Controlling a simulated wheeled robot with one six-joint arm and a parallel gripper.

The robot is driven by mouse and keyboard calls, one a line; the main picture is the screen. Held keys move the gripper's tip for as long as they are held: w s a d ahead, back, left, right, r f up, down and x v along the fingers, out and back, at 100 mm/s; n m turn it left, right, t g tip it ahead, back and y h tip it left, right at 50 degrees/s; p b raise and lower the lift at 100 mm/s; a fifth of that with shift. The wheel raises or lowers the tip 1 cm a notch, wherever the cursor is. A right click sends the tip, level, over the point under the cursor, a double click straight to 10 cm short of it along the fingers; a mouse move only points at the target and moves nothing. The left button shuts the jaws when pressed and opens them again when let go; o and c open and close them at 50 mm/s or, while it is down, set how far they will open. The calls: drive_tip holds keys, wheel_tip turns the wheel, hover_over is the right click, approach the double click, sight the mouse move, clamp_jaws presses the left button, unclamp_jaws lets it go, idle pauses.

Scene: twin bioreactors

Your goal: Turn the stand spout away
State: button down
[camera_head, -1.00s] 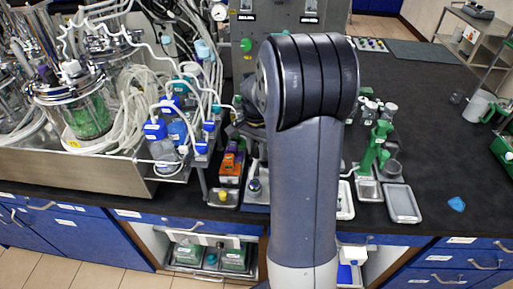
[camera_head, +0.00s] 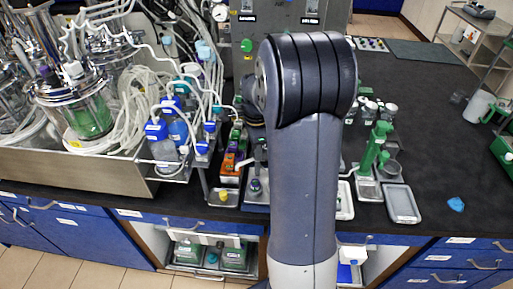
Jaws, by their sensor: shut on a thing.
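My grey arm stands upright across the middle of the view and hides much of the bench behind it. A dark wrist part of mine shows at its left edge, but my gripper's fingers are hidden. A green stand (camera_head: 374,150) stands upright to the right of my arm, at the front of the bench. I cannot tell whether it carries the spout. A pale, thin piece (camera_head: 245,161) shows between the orange box and my arm; it is too small to tell whether it is the spout.
An orange box (camera_head: 230,165) and blue-capped bottles (camera_head: 158,140) stand left of my arm. Glass reactor vessels (camera_head: 85,110) with tubing stand in a metal tray (camera_head: 70,170) farther left.

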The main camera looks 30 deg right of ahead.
drive_tip(key=shift+m, duration=0.6)
drive_tip(key=c, duration=1.2)
unclamp_jaws()
wheel_tip(320, 180, up, 11)
drive_tip(key=shift+f, duration=0.1)
wheel_tip(320, 180, down, 11)
drive_tip(key=shift+r, duration=0.1)
